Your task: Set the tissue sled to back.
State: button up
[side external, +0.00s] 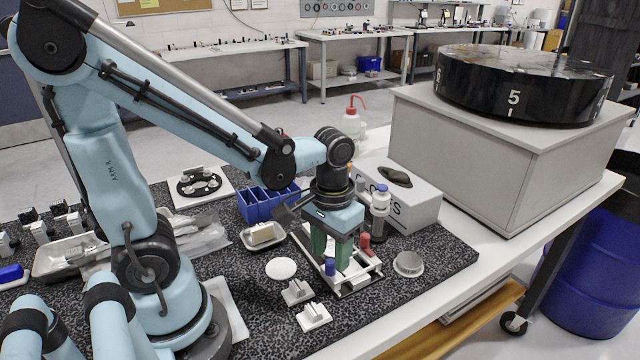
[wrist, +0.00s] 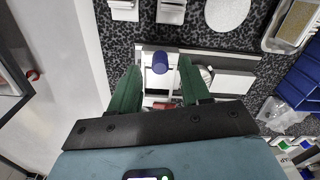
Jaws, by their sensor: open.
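A white frame-like fixture (side external: 352,284) sits on the speckled mat, with a blue knob (side external: 330,267) at its near left and a red knob (side external: 365,241) farther back. I cannot tell for certain which part is the tissue sled. My gripper (side external: 331,257) points down over the fixture with its green fingers apart. In the wrist view, the blue knob (wrist: 160,63) shows between the fingertips, and the red knob (wrist: 163,105) shows lower, partly hidden by my gripper. Whether either finger touches the blue knob is unclear. The fingers hide part of the fixture's middle.
White blocks (side external: 313,316) and a white disc (side external: 281,269) lie left. A blue bin (side external: 266,203) and a small tray (side external: 263,237) are behind left.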

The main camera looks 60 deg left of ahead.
jog(key=shift+f, duration=1.3)
grip_shut()
